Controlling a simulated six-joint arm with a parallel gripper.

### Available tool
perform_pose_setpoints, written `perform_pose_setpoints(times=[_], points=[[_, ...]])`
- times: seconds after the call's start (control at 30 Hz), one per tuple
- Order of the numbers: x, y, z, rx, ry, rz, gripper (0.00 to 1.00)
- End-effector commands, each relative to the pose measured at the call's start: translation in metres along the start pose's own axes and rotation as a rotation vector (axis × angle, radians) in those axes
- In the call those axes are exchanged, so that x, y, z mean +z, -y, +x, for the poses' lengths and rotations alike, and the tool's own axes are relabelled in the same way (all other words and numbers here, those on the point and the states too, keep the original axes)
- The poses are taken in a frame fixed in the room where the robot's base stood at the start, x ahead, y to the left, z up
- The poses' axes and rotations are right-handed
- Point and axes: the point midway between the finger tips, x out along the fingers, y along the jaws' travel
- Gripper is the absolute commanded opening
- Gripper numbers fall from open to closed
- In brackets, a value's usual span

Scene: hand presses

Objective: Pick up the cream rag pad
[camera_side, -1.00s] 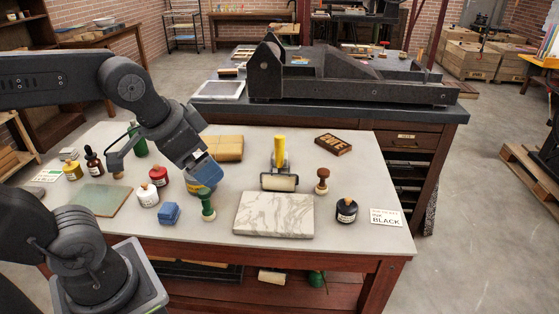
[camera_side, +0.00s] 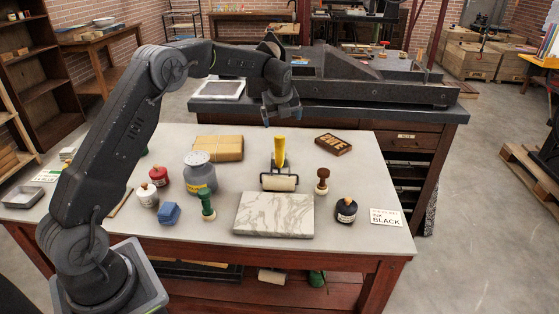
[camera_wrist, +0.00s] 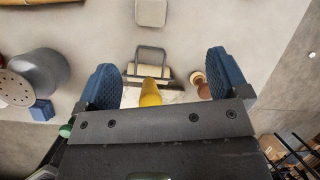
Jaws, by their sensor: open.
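A pale cream square pad with rounded corners (camera_wrist: 151,12), apparently the rag pad, lies flat on the table at the top edge of the wrist view. I cannot make it out in the side view. My gripper (camera_side: 281,112) hangs above the far part of the table, behind the brayer's yellow handle. In the wrist view my gripper (camera_wrist: 167,72) has its blue fingers wide apart, with nothing held between them. The pad lies beyond the fingertips, clear of both.
The brayer (camera_side: 280,182) stands with its yellow handle up, behind the marble slab (camera_side: 274,215). A wooden-handled stamp (camera_side: 322,182) is to its right. A grey can (camera_side: 200,174) and brown package (camera_side: 219,148) are left. The dark press (camera_side: 350,85) stands behind the table.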

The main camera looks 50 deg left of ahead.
Motion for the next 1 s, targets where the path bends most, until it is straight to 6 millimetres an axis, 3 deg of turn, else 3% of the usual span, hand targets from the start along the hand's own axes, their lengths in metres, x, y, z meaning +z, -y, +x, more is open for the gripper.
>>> perform_pose_setpoints(times=[0.03,0.2,0.6,0.87,1.0], points=[[0.006,-0.001,0.023,0.014,-0.001,0.068,0.94],[0.018,-0.005,0.064,0.037,0.004,0.246,0.94],[0.003,-0.013,0.117,0.044,0.002,0.298,0.94],[-0.004,-0.016,0.135,0.043,0.003,0.297,0.94],[-0.006,-0.018,0.158,0.044,0.001,0.295,0.94]])
